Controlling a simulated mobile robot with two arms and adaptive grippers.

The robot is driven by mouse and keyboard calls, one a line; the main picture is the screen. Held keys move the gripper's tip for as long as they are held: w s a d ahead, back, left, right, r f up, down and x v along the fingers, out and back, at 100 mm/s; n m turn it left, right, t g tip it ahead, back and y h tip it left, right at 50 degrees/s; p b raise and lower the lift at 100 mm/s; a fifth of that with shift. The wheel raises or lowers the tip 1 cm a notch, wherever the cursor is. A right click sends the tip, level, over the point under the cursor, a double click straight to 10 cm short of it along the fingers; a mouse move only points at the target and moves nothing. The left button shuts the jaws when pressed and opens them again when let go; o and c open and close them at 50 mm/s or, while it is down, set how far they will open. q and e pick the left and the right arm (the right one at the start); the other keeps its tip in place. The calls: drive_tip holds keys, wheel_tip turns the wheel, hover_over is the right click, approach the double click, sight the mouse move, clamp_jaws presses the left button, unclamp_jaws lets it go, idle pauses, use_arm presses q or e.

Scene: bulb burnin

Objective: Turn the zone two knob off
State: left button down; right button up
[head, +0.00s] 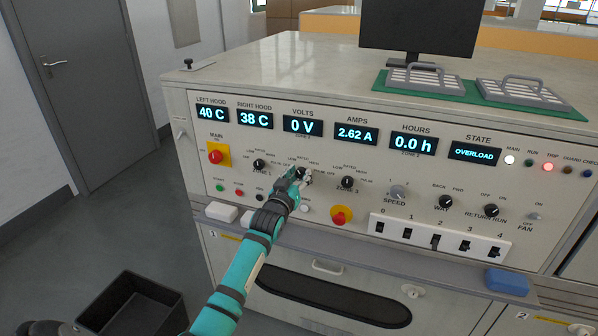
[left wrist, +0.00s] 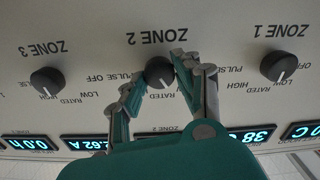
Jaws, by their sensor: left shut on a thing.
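The zone two knob (left wrist: 160,72) is a small black dial with a white mark on the console's sloped panel. My left gripper (left wrist: 157,84) has its two fingers on either side of it, shut on it. In the head view the gripper (head: 300,177) reaches up to the panel and largely hides the knob and its labels. In the left wrist view the panel appears upside down, and the knob's white mark points toward the bottom of the picture. The exact setting is hard to read. My right gripper is not in view.
The zone one knob (left wrist: 285,66) and zone three knob (left wrist: 46,82) flank it closely. Displays (head: 303,125) run above; the state display (head: 474,153) reads OVERLOAD and the trip lamp (head: 548,167) glows red. A red stop button (head: 340,215) sits below right.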

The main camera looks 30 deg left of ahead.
use_arm(q)
drive_tip(key=n+p, duration=0.2)
drive_tip(key=n, duration=0.3)
drive_tip(key=shift+n, duration=0.3)
drive_tip(key=shift+a+f+n+p, duration=0.15)
drive_tip(key=shift+n+p, duration=0.35)
drive_tip(key=shift+n, duration=1.8)
drive_tip(key=c, duration=0.9)
unclamp_jaws()
drive_tip(key=shift+c, duration=0.2)
drive_tip(key=v, duration=1.2)
